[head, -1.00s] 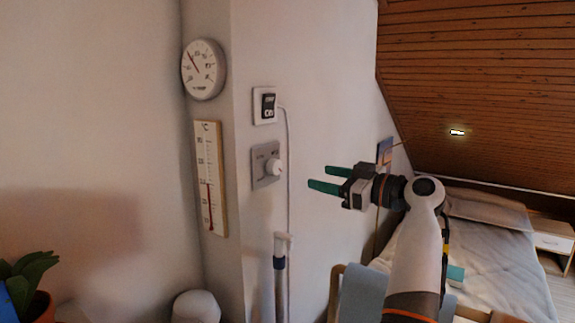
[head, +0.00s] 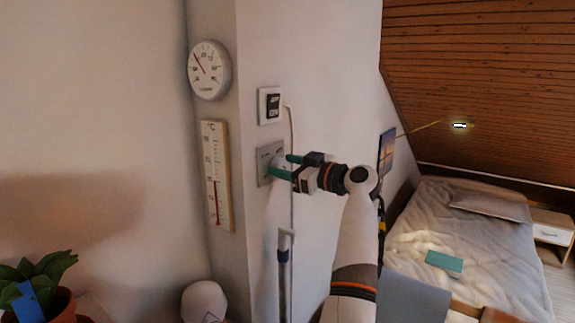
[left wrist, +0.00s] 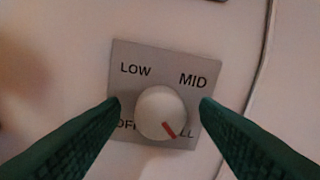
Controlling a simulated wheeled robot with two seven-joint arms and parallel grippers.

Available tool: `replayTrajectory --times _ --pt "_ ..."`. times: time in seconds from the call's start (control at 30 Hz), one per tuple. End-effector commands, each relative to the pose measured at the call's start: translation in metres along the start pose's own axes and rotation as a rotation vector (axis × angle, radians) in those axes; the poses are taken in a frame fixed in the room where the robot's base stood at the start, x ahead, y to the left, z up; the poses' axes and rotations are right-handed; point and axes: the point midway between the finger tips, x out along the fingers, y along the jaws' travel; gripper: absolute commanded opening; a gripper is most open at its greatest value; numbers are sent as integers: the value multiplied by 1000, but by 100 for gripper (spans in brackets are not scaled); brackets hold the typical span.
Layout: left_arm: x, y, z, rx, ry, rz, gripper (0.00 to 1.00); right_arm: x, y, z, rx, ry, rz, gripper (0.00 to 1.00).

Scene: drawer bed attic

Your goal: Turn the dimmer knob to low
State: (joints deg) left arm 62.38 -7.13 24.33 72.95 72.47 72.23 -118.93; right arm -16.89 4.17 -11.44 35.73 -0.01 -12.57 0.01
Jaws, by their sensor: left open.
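The dimmer is a square grey plate (head: 263,168) on the wall, below a white socket. In the left wrist view the plate (left wrist: 165,58) reads LOW at upper left, MID at upper right, OFF at lower left and a partly hidden label ending in LL at lower right. Its round white knob (left wrist: 158,106) has a red mark pointing to lower right, toward that label. My left gripper (head: 281,166) is open with its green fingers at the dimmer. In the wrist view its fingertips (left wrist: 160,104) lie either side of the knob; contact cannot be told.
A white socket with a black device (head: 271,105) sits above the dimmer, and a cable hangs beside it. A dial (head: 208,70) and a thermometer (head: 216,175) hang to the left. A bed (head: 470,245) stands at right, a potted plant (head: 45,275) at lower left.

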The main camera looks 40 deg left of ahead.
Motion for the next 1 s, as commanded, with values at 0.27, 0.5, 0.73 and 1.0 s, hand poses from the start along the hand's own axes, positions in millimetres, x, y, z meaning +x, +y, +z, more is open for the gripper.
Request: replayTrajectory --times 0.27,0.5,0.73,1.0 --pt "0 0 0 0 0 0 33 0 1 -5 0 8 1 56" --pt "-1 0 0 -2 0 0 12 0 -4 -8 -2 12 -4 56" --pt "-1 0 -1 -51 -1 -1 12 2 -6 -9 -4 13 -7 56" --pt "-1 1 -2 -227 -7 -3 12 10 -6 -10 -4 13 -7 56"
